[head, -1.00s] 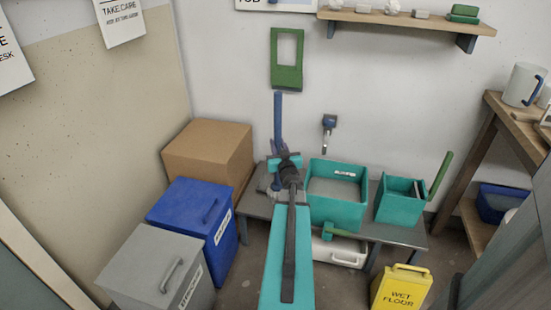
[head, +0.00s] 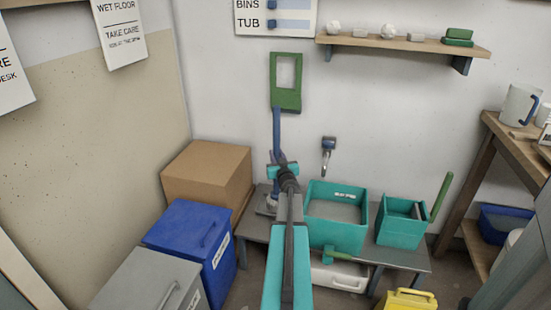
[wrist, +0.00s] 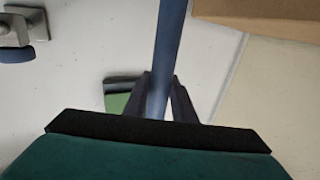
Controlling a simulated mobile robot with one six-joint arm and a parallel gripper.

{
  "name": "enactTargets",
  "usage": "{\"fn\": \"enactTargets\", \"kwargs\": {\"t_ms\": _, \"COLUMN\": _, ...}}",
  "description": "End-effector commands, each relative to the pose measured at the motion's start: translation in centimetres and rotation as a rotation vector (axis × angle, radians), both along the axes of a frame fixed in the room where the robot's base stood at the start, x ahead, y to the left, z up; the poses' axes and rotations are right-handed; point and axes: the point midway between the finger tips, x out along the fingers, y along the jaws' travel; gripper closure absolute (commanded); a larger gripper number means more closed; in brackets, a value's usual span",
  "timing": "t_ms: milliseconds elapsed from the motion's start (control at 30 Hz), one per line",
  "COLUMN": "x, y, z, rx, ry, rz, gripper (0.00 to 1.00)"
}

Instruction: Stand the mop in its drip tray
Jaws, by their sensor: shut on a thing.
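The mop's blue handle (head: 277,130) stands about upright in the head view, left of the teal tub. In the wrist view the handle (wrist: 168,50) runs between the two dark fingers. My gripper (head: 283,172) is shut on the handle; its fingers also show in the wrist view (wrist: 160,102). A pale mop head (head: 272,200) shows low beside my arm, partly hidden. A grey tray-like piece (head: 264,210), which looks like the drip tray, is at the bench's left end. I cannot tell whether the mop head touches it.
A teal tub (head: 335,230) and a smaller teal bucket (head: 402,228) stand on the grey bench (head: 405,258). A cardboard box (head: 207,175) and blue bin (head: 190,235) are to the left. A green frame (head: 286,95) hangs on the wall behind.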

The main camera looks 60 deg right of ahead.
Motion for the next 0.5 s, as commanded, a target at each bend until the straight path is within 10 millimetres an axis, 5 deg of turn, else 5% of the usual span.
{"fn": "enactTargets", "kwargs": {"t_ms": 500, "x": 2.4, "y": -3.4, "z": -0.3, "rx": -0.001, "ry": -0.001, "rz": 0.003, "gripper": 1.00}}
